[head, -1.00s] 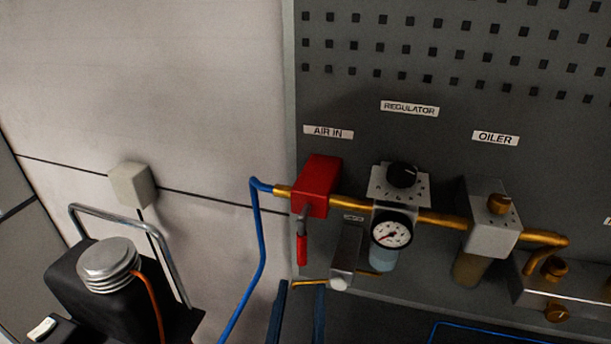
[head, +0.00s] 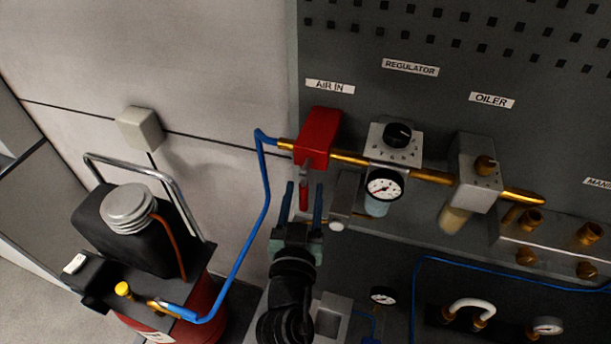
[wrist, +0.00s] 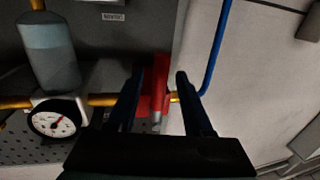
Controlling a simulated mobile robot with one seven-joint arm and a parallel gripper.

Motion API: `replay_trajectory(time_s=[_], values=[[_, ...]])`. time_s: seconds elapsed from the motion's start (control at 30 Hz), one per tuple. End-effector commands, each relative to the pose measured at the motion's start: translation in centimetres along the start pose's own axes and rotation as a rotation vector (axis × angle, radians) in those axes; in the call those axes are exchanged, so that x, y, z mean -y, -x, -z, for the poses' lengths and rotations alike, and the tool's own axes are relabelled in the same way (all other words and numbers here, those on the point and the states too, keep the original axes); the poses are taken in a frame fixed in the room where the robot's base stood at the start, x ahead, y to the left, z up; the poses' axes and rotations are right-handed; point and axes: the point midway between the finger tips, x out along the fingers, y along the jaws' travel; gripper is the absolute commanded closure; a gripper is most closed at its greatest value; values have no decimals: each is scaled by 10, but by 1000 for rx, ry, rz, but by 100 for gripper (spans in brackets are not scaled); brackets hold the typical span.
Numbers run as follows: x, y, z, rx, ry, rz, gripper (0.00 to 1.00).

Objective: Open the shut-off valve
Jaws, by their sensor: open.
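The shut-off valve is a red block (head: 319,136) on the brass pipe under the AIR IN label, with a blue hose coming in from the left. Its red lever (head: 303,198) hangs straight down, across the pipe. My gripper (head: 303,190) is open just below the block, one dark finger on each side of the lever. In the wrist view the red lever (wrist: 160,72) shows between the two open fingertips, nearer the right one. I see no finger clearly touching it.
Right of the valve are the regulator with its black knob (head: 397,134) and gauge (head: 384,186), then the oiler (head: 476,172). A small grey fitting (head: 341,211) sits close right of my fingers. The blue hose (head: 263,200) runs down on the left, near a red compressor (head: 190,322).

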Motion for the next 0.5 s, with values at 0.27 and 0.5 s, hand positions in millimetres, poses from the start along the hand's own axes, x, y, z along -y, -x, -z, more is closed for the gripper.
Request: replay_trajectory(time_s=[0.27,0.5], values=[[0,-28,0,-1,1,-1,49],[0,-31,0,1,-1,-1,49]])
